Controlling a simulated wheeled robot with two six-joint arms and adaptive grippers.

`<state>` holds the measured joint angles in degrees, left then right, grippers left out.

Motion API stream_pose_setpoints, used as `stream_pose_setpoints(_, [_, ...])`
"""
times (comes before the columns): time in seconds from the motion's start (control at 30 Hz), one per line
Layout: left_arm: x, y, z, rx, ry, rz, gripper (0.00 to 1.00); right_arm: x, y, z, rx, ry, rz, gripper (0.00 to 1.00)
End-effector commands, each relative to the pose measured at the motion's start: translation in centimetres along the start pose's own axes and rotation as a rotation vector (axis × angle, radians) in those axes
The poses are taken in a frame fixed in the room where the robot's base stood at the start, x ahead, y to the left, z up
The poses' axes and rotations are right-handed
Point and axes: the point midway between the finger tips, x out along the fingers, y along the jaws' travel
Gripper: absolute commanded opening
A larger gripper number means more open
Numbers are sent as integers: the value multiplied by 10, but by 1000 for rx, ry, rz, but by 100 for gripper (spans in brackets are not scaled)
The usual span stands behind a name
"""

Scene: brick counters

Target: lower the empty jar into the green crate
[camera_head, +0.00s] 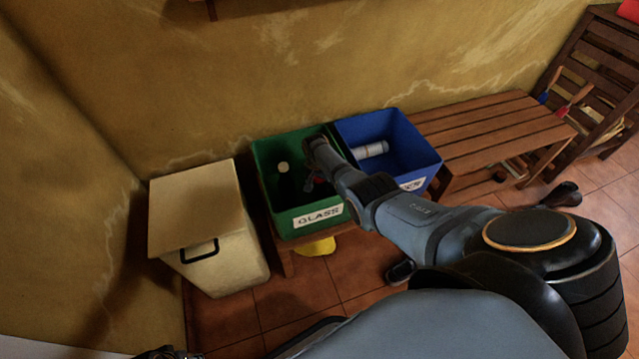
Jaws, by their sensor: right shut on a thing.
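The green crate (285,224) with a GLASS label stands against the wall in the head view, its open top facing up. My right arm reaches over its right rim, and my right gripper (314,183) is down inside the crate's opening, shut. The empty jar in its grip cannot be made out, as the wrist and the dark inside hide it. A dark bottle with a pale cap (284,168) stands in the crate, left of the gripper. What may be my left gripper (167,353) shows only as a dark piece at the bottom edge.
A blue crate (425,160) holding a whitish cylinder (371,150) stands right of the green one. A cream lidded bin (195,215) is close on the left. A wooden bench (490,130) and a slatted chair (600,75) are further right. The wall is close behind.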

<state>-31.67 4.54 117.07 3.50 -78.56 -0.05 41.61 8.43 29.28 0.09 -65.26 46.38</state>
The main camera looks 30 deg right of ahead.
Motion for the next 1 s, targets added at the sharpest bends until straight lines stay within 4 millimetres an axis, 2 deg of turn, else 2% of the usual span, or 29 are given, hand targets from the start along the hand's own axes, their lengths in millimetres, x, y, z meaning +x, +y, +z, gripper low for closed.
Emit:
stream_pose_setpoints(0.87, [10, 0, 1, 0, 0, 0, 40, 10, 0, 1, 0, 1, -1, 18])
stream_pose_setpoints(0.9, [10, 0, 1, 0, 0, 0, 40, 10, 0, 1, 0, 1, -1, 58])
stream_pose_setpoints(1.0, [10, 0, 1, 0, 0, 0, 40, 10, 0, 1, 0, 1, -1, 71])
